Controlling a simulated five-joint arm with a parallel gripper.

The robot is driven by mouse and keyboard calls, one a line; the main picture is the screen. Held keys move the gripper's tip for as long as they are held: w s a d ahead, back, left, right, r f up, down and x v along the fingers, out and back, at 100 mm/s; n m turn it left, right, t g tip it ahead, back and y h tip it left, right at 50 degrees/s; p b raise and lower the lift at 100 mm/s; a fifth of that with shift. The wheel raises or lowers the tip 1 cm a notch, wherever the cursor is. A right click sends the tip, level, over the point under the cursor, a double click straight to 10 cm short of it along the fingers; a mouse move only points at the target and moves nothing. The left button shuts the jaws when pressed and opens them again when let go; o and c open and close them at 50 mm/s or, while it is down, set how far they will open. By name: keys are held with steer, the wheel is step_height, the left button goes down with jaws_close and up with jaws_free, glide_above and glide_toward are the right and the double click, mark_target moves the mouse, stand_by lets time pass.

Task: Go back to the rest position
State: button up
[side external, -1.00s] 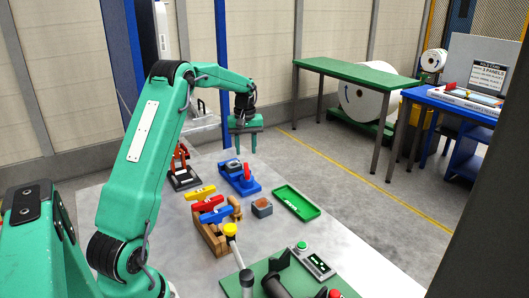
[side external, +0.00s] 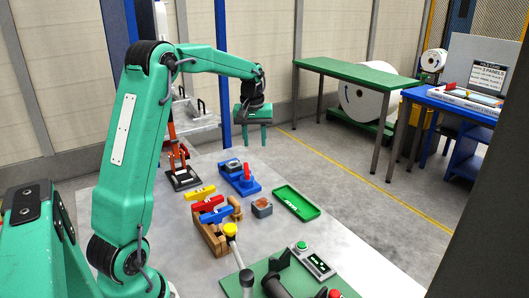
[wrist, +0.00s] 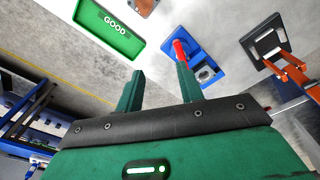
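My gripper (side external: 254,148) hangs in the air above and behind the work table, fingers pointing down. Its two fingers are apart with nothing between them, and the wrist view shows the same open gap (wrist: 160,80). Below it on the table is a blue fixture (side external: 239,181) with a red handle, which shows past the fingers in the wrist view (wrist: 196,68). My gripper touches nothing.
A green tray (side external: 296,203) marked GOOD and a small block (side external: 262,208) lie on the table. An orange clamp (side external: 181,170) stands behind, left. A wooden rack (side external: 212,236) and a control box (side external: 313,261) are nearer. A blue post (side external: 223,70) rises behind.

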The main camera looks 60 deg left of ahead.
steer(key=s+d+r+m+t, duration=0.2)
steer(key=s+d+r+m, duration=0.2)
steer(key=s+d, duration=0.45)
steer(key=s+d+r+m+t, duration=0.1)
steer(key=s+d+r+m, duration=0.3)
steer(key=d, duration=0.8)
steer(key=s+d+f+m+t, duration=0.1)
steer(key=s+d+f+m, duration=0.2)
steer(key=s, duration=0.6)
steer(key=shift+d+f+t, duration=0.4)
steer(key=shift+d, duration=0.35)
